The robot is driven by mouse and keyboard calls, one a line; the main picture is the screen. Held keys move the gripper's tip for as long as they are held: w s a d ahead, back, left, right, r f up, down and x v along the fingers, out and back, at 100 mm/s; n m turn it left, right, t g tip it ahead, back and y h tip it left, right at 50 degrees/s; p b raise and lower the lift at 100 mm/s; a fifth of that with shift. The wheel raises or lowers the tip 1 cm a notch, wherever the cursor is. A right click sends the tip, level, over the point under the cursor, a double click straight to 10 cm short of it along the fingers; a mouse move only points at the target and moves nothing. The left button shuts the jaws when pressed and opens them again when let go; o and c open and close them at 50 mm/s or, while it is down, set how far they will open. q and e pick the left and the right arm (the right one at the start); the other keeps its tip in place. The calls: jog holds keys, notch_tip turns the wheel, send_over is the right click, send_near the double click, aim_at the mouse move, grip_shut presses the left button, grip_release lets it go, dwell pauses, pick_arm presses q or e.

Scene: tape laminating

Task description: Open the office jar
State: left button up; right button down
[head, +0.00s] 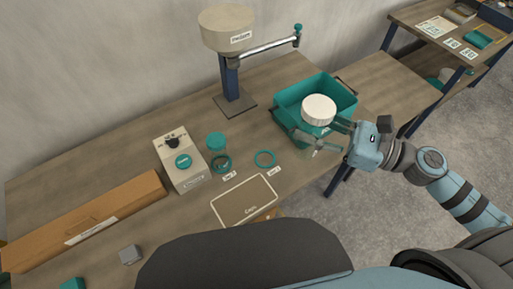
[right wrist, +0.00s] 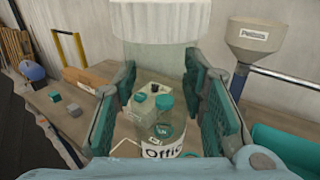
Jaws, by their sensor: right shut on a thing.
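The office jar (right wrist: 160,150) is a clear jar with a label starting "Offic" and a white ridged lid (head: 319,109). The lid sits on the jar, and it also fills the top of the right wrist view (right wrist: 160,20). My right gripper (head: 318,143) is shut on the jar's body, below the lid, with a teal-padded finger on each side in the right wrist view (right wrist: 160,105). The jar is upright at the table's front right edge, in front of the teal bin. I cannot tell whether its base touches the table. My left gripper is not in view.
A teal bin (head: 335,88) stands just behind the jar. A funnel stand (head: 226,28) with a side arm is behind left. A long cardboard box (head: 85,220) lies left.

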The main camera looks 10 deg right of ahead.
jog(key=w+a+f+m+t+h+b, duration=0.1)
jog(key=w+a+f+b, duration=0.2)
jog(key=w+f+b, duration=0.35)
jog(key=w+a+f+m+t+h+b, duration=0.1)
jog(key=w+a+f+b, duration=0.15)
jog(key=w+b, duration=0.55)
jog(key=f+b, duration=0.2)
jog(key=f, duration=0.4)
jog(key=f+b, duration=0.2)
jog(key=f, duration=0.4)
jog(key=w+f+b, duration=0.1)
jog(key=f+b, duration=0.1)
jog(key=f, duration=0.5)
jog(key=shift+d+f, duration=0.1)
jog(key=shift+f, duration=0.15)
jog(key=c, duration=1)
grip_release()
